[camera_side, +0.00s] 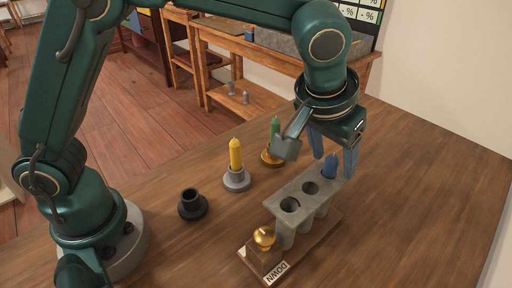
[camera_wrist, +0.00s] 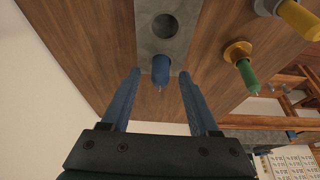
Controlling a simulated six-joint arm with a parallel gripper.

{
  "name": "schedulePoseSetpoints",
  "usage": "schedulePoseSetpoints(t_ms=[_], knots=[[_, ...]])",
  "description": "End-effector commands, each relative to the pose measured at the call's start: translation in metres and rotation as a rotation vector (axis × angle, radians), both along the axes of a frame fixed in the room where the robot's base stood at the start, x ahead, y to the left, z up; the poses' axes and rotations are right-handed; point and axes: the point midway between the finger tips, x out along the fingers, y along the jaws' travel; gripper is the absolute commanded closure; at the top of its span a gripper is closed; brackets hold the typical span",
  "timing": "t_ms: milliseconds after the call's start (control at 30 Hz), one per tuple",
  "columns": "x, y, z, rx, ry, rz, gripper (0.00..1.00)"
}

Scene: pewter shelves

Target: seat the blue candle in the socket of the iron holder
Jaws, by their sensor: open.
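The blue candle (camera_side: 330,166) stands upright in the rear hole of a grey rack (camera_side: 273,204). It also shows in the wrist view (camera_wrist: 160,70), between the fingertips. My gripper (camera_side: 334,160) is open, with one finger on either side of the candle; I cannot tell whether either finger touches it. In the wrist view my gripper (camera_wrist: 160,78) shows a gap on both sides of the candle. The iron holder (camera_side: 192,205) is a dark, empty socket on a round base, on the table left of the rack. The candle's lower part is hidden in the rack.
The rack's two other holes are empty. A yellow candle (camera_side: 236,155) stands in a grey holder (camera_side: 236,181) and a green candle (camera_side: 275,128) in a brass holder (camera_side: 268,158), between rack and iron holder or behind. A gold knob (camera_side: 264,236) and a "DOWN" label (camera_side: 276,272) are at the rack's front.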

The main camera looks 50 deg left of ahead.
Motion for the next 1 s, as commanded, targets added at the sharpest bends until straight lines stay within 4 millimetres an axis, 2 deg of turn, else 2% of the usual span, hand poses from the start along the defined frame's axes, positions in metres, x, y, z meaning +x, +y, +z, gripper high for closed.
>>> schedulePoseSetpoints(t_ms=[267,300,433,467,833,1000], knots=[[0.001,0.0,-0.003,0.0,-0.001,0.001,0.39],[0.001,0.0,-0.003,0.0,-0.001,0.001,0.43],[0.001,0.0,-0.003,0.0,-0.001,0.001,0.92],[0.001,0.0,-0.003,0.0,-0.001,0.001,1.0],[0.002,0.0,-0.001,-0.001,-0.002,0.001,1.0],[0.002,0.0,0.01,-0.002,-0.005,0.001,1.0]])
